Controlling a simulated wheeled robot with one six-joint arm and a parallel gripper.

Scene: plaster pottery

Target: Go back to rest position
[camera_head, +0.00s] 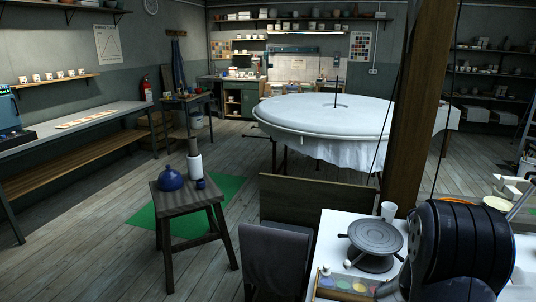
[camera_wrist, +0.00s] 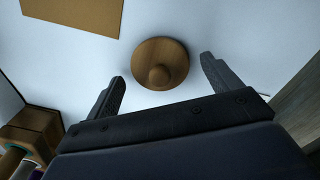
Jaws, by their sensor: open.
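Beyond the fingertips, a round wooden piece with a central knob (camera_wrist: 163,52) lies on a white surface (camera_wrist: 215,25), apart from both fingers. In the head view my dark arm fills the lower right in front of the white worktable (camera_head: 335,232). I cannot make out the gripper's fingers there.
The white worktable carries a grey turntable (camera_head: 375,236), a white cup (camera_head: 388,210) and a wooden paint tray (camera_head: 342,285). A wooden post (camera_head: 418,100) and a dark chair (camera_head: 275,255) stand close by. A stool (camera_head: 180,205) holds a blue pot (camera_head: 170,181).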

